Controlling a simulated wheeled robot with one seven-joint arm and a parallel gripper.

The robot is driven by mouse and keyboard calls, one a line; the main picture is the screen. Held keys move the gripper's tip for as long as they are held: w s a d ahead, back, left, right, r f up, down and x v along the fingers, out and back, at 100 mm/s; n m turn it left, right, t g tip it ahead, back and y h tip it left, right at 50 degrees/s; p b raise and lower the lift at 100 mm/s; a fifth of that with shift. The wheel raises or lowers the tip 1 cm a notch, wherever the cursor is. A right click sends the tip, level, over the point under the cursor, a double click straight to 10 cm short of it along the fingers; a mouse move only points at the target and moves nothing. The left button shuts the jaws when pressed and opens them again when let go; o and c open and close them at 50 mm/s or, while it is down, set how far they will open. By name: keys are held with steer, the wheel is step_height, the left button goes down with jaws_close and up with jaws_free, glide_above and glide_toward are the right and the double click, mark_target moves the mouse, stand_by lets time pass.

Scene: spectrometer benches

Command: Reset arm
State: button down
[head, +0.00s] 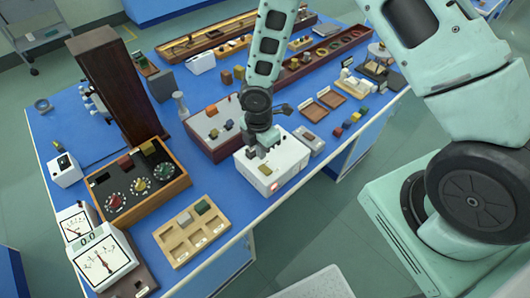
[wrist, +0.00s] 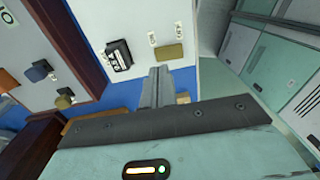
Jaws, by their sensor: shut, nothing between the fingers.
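My gripper (head: 264,148) hangs from my arm over the white box (head: 289,160) near the middle of the blue bench (head: 251,204). In the wrist view the gripper's two grey fingers (wrist: 158,84) are together with nothing between them. Beside them, the white box top (wrist: 103,14) carries a black switch block (wrist: 118,54) and a brownish-yellow block (wrist: 170,52). Whether the fingertips touch the box cannot be told.
A wooden tray (head: 162,240) with compartments holds small blocks at the front. A dial box (head: 180,184), two meters (head: 128,258) and a tall dark cabinet (head: 132,95) stand on the left. Small coloured blocks lie right of the white box.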

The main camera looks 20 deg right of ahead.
step_height(320, 180, up, 9)
steer(key=w+b, duration=0.1)
steer(key=shift+w+a, duration=0.2)
steer(key=s+a+r+m+b, duration=0.1)
steer(key=s+r+m+b, duration=0.1)
steer(key=s, duration=0.5)
steer(key=s+a+r+m+b, duration=0.2)
steer(key=s+r+m+b, duration=0.1)
steer(key=s+m, duration=0.4)
steer(key=s+a+r+m+b, duration=0.1)
steer(key=s+m+b, duration=0.3)
steer(key=s, duration=0.4)
steer(key=shift+a+r+m+t+y+b, duration=0.3)
steer(key=shift+r+m+y, duration=0.1)
steer(key=shift+r, duration=0.35)
